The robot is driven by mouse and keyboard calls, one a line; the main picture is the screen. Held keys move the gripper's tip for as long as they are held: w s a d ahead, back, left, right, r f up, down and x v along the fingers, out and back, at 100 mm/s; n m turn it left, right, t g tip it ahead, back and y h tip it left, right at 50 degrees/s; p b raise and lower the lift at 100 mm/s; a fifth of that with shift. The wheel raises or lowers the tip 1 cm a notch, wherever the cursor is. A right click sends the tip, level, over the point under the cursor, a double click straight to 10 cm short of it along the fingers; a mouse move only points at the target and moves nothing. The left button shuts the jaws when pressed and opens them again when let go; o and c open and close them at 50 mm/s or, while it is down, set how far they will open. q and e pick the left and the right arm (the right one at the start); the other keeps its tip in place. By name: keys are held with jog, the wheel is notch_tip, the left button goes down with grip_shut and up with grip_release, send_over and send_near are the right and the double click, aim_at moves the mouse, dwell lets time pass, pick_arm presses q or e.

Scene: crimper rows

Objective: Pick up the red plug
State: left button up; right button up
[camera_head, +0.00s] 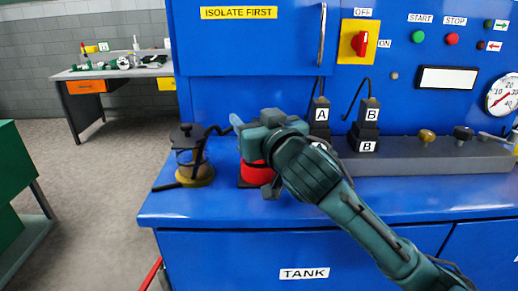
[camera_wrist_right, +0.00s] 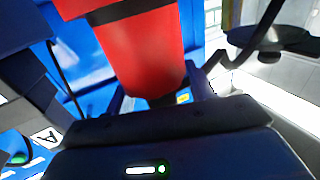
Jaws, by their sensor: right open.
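The red plug (camera_head: 257,174) stands on the blue bench ledge in the head view, partly hidden behind my right gripper (camera_head: 255,155). In the right wrist view the red plug (camera_wrist_right: 145,50) is large, with a dark band, and it lies in front of the jaws. My right gripper (camera_wrist_right: 157,98) is open, with its fingers to either side of the plug's near end. I cannot tell whether they touch it. My left gripper is not in view.
The ledge front (camera_head: 210,208) is clear.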

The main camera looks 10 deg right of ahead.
jog(key=shift+c, duration=0.2)
grip_shut()
dwell(0.3)
